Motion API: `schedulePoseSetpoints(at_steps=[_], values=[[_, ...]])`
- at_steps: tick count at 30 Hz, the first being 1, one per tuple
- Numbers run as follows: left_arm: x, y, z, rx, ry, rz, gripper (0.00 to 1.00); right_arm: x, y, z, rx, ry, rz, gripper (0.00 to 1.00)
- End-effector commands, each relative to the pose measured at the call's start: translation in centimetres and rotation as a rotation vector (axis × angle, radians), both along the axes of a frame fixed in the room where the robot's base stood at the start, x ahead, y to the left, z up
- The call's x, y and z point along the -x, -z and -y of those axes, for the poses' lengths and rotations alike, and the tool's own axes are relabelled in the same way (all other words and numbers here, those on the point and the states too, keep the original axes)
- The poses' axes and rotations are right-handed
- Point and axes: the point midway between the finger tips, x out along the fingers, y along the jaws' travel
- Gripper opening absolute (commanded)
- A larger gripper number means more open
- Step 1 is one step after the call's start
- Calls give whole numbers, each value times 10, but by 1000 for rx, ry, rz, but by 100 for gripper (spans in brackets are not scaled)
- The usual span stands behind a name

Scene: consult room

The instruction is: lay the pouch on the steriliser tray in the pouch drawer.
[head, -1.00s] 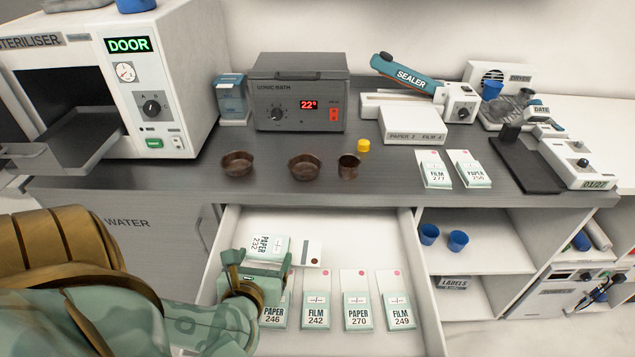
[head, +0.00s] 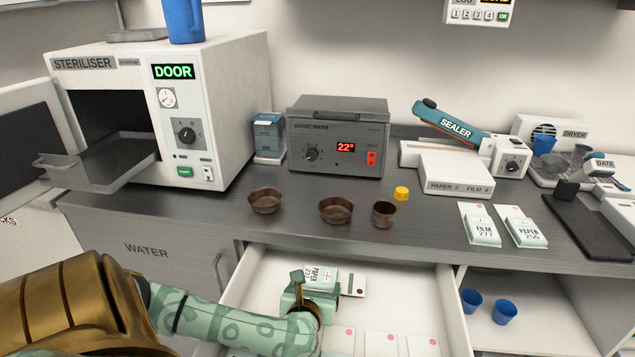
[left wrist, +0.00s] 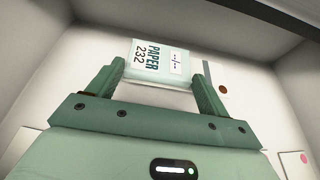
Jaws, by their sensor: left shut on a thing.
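The pouch (head: 318,275), labelled PAPER 232, is in the open pouch drawer (head: 256,272), towards its back. A pale flap with a brown dot (head: 353,284) shows at its right. My left gripper (head: 316,285) reaches down into the drawer and is shut on the pouch. In the left wrist view the pouch (left wrist: 152,62) sits between the two green fingers, close to the drawer floor; I cannot tell whether it touches. The steriliser tray (head: 112,158) sticks out of the open steriliser (head: 222,100) and is empty. My right gripper is out of view.
Other pouches (head: 380,342) lie along the drawer's front, partly cut off. The counter above holds brown bowls (head: 265,201), a brown cup (head: 384,215), a yellow cap (head: 402,193), the sonic bath (head: 338,140) and two pouches (head: 482,228). The drawer's right side looks clear.

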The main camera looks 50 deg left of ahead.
Motion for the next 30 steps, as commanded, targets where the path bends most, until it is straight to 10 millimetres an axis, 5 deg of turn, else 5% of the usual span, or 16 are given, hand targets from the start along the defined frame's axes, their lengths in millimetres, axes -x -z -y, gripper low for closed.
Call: schedulePoseSetpoints(at_steps=[3,9,10,12,20,30], values=[[1,25,1,1,1,-7,57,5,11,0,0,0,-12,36],[2,25,1,3,1,-4,57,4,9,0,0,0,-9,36],[2,24,1,3,1,-4,85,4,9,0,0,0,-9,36],[2,24,1,3,1,-4,100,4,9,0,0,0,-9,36],[4,22,4,3,1,-4,100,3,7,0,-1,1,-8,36],[45,-2,37,5,2,-3,100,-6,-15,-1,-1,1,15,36]])
